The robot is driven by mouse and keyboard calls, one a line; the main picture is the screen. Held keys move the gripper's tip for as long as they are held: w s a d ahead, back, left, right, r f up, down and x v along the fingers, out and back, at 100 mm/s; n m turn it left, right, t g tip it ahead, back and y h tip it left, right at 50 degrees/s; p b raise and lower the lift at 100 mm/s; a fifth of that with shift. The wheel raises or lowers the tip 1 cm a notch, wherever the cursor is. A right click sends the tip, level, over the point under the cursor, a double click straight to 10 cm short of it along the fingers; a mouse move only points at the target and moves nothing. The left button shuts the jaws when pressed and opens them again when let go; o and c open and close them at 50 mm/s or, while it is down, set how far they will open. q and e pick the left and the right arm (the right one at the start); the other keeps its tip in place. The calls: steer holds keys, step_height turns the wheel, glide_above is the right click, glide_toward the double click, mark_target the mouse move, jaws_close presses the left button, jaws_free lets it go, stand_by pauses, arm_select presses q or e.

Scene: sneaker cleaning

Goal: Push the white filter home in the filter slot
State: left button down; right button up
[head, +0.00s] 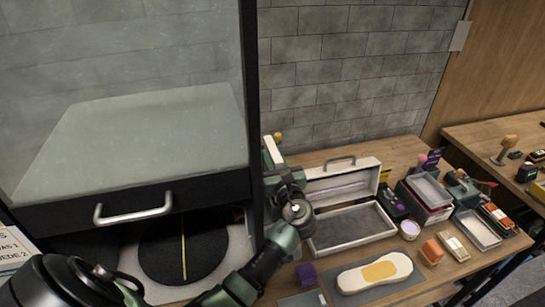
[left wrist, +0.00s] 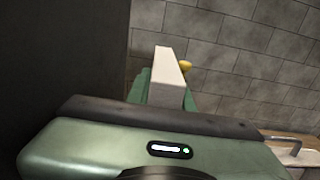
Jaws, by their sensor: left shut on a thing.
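The white filter (head: 273,151) is a pale, narrow block, upright and slightly tilted, beside the dark right edge of the cabinet. My left gripper (head: 271,165) is shut on it. In the left wrist view, the filter (left wrist: 168,72) stands up beyond the green gripper body, with a green finger (left wrist: 149,88) beside it. The filter slot cannot be made out in either view, and I cannot tell whether the filter touches the cabinet. My right gripper is not in view.
The glass-fronted cabinet (head: 245,100) with a metal handle (head: 133,213) fills the left. A small yellow knob (head: 278,136) shows behind the filter. On the wooden table are an open grey-white case (head: 349,226), a shoe sole (head: 350,283) and a purple block (head: 306,274).

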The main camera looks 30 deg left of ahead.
arm_select(q)
steer(key=shift+f+b, duration=0.65)
steer(key=shift+f, duration=0.5)
steer(key=shift+f+b, duration=1.45)
steer(key=shift+f, duration=0.8)
steer(key=c, duration=1.2)
jaws_free()
steer(key=shift+o, duration=0.2)
steer(key=b+v, duration=0.2)
steer(key=v, duration=0.4)
steer(key=shift+s+d+f, duration=0.1)
steer(key=shift+s+d, duration=0.15)
steer(key=shift+d, duration=0.05)
steer(key=shift+s+d, duration=0.35)
steer(key=shift+d, duration=0.05)
